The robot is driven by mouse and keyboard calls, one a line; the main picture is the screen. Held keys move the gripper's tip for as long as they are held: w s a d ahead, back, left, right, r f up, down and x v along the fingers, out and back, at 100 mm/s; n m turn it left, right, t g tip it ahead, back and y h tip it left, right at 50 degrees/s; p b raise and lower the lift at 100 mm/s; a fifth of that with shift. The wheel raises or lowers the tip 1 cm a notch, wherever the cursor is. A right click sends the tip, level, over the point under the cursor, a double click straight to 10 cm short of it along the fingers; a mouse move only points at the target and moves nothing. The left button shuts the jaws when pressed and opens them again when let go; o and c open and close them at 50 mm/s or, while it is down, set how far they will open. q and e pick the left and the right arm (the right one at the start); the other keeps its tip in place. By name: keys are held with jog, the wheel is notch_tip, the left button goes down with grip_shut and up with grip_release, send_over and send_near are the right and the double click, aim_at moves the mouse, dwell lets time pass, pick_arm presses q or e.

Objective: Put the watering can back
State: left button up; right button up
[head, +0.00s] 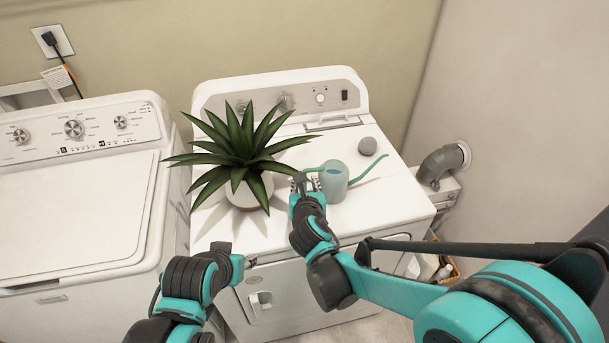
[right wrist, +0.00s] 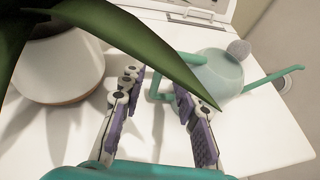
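The watering can (head: 334,183) is pale green with a thin spout pointing right. It stands on top of the white dryer (head: 385,215), just right of the potted plant. My right gripper (head: 305,181) is at the can's left side. In the right wrist view the right gripper (right wrist: 160,100) has its two fingers apart, and the can (right wrist: 218,72) is just beyond them. Its green handle reaches toward the gap, partly hidden by the right-hand finger; I see no firm grip. My left gripper (head: 237,268) is low in front of the dryer; its fingers cannot be made out.
A spiky plant (head: 240,145) in a white pot (head: 252,190) stands left of the can; its leaf overhangs my right gripper. A grey ball (head: 367,146) lies behind the can. A white washer (head: 80,220) stands left. The dryer top's front right is clear.

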jog(key=a+p+v, duration=0.1)
jog(key=p+v, duration=0.1)
jog(key=v, duration=0.5)
jog(key=s+d+m+g+h, duration=0.1)
jog(key=s+d+m+g, duration=0.15)
jog(key=d+m, duration=0.7)
jog(key=s+d+m+g+h, duration=0.15)
jog(key=s+d+m, duration=0.25)
jog(key=d+m, duration=0.55)
jog(key=s+d+m+g, duration=0.1)
jog(key=s+m, duration=0.4)
jog(key=m, duration=0.4)
jog(key=s+d+f+m+g, duration=0.1)
jog(key=s+d+m, duration=0.1)
jog(key=s+m, duration=0.3)
jog(key=m+y, duration=0.1)
jog(key=m, duration=0.3)
jog(key=shift+s+d+f, duration=0.2)
jog(key=shift+f, duration=0.05)
